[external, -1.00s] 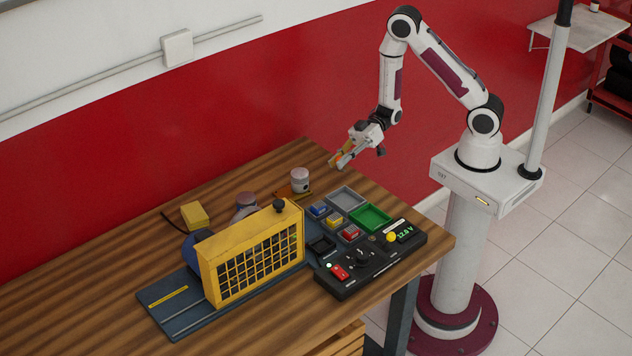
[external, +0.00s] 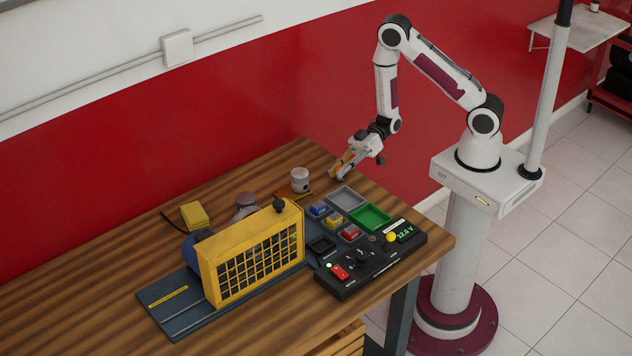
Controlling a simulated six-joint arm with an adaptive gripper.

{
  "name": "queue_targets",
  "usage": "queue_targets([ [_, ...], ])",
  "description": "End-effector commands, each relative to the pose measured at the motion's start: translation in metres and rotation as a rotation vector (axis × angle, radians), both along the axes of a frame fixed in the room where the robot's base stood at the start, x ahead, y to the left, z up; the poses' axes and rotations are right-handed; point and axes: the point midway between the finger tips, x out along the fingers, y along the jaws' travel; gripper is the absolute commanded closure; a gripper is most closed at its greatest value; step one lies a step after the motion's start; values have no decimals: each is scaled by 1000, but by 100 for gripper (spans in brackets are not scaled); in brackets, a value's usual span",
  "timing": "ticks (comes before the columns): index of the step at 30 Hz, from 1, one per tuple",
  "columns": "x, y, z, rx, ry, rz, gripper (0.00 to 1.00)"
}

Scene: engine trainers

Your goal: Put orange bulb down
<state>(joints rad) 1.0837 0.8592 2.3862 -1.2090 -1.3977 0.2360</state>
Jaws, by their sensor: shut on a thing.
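My gripper (external: 341,171) points down and to the left above the back right part of the wooden table, behind the grey tray. It is shut on the orange bulb, which shows only as a small orange-yellow patch (external: 341,160) between and beside the fingers. The bulb's shape is too small and too covered to make out. The fingertips are low over the table top; I cannot tell whether the bulb touches it.
A grey tray (external: 346,192) and a green tray (external: 370,209) lie in front of my gripper, both empty. Blue, yellow and red blocks sit beside them. A white-topped can (external: 299,180) stands left. A yellow-caged engine trainer (external: 252,262) and a black control panel (external: 349,281) are nearer.

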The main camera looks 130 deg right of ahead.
Motion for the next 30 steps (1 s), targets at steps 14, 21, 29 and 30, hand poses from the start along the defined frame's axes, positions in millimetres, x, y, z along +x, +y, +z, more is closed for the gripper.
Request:
queue_targets([
  [14, 0, 0, -3, 1, 0, 0, 74],
  [21, 0, 0, -3, 0, 0, 0, 68],
  [29, 0, 0, -4, 1, 0, 0, 68],
  [30, -1, 0, -4, 1, 0, 0, 68],
])
